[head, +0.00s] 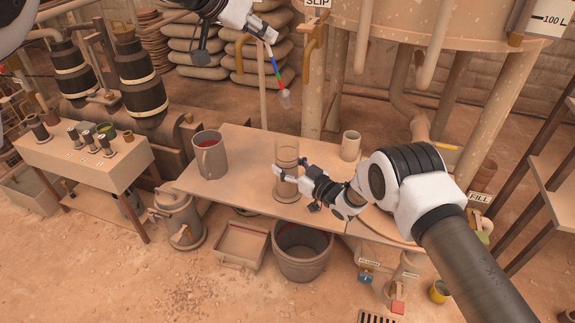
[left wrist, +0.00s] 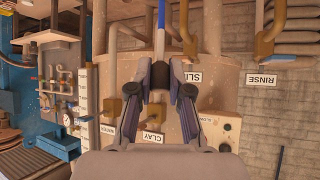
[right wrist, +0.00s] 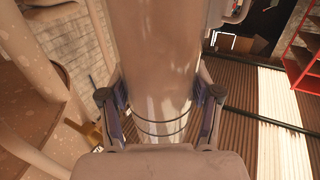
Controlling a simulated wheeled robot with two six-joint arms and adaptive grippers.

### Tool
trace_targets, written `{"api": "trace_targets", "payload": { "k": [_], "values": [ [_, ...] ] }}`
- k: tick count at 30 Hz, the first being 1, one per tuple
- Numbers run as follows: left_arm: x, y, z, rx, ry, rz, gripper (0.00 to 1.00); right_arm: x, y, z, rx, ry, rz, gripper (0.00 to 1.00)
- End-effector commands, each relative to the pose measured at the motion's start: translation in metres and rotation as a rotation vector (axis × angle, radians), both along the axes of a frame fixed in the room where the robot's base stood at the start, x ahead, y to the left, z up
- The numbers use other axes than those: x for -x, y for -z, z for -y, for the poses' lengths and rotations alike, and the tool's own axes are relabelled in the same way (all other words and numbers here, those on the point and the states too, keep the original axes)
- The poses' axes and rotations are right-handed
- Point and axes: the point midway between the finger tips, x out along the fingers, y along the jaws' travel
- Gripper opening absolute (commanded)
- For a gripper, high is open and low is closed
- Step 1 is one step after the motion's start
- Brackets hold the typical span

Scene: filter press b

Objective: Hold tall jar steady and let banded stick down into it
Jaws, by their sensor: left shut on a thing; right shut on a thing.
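The tall jar (head: 287,156) is clear with dark rings and stands upright on the table. My right gripper (head: 280,174) is shut around its lower part; the jar (right wrist: 155,60) fills the middle of the right wrist view between the fingers (right wrist: 160,105). My left gripper (head: 270,38) is shut on the top of the banded stick (head: 277,70), which has blue, green and red bands and a pale bulb at its lower end. The stick hangs slightly tilted, with its bulb above the jar and apart from it. In the left wrist view the stick (left wrist: 161,30) runs up from between the fingers (left wrist: 160,88).
A grey mug (head: 209,158) stands left of the jar on the table (head: 240,190). A pale cup (head: 350,145) stands behind right. A bucket (head: 303,252) and a box (head: 241,246) are on the floor below. A large tank (head: 440,25) rises behind.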

Motion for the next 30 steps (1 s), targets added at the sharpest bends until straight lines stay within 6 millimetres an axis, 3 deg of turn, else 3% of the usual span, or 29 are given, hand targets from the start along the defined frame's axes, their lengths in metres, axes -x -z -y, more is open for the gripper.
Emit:
{"api": "trace_targets", "payload": {
  "k": [24, 30],
  "values": [
    [0.0, 0.057, 0.0, -0.001, 0.0, -0.001, 0.0, 0.0, 0.0, 0.0, 0.0, 0.0, -0.001, 0.0],
    [0.0, 0.062, 0.0, 0.001, -0.001, -0.001, 0.0, 0.0, 0.0, 0.0, 0.0, 0.0, -0.001, 0.0]
  ]
}}
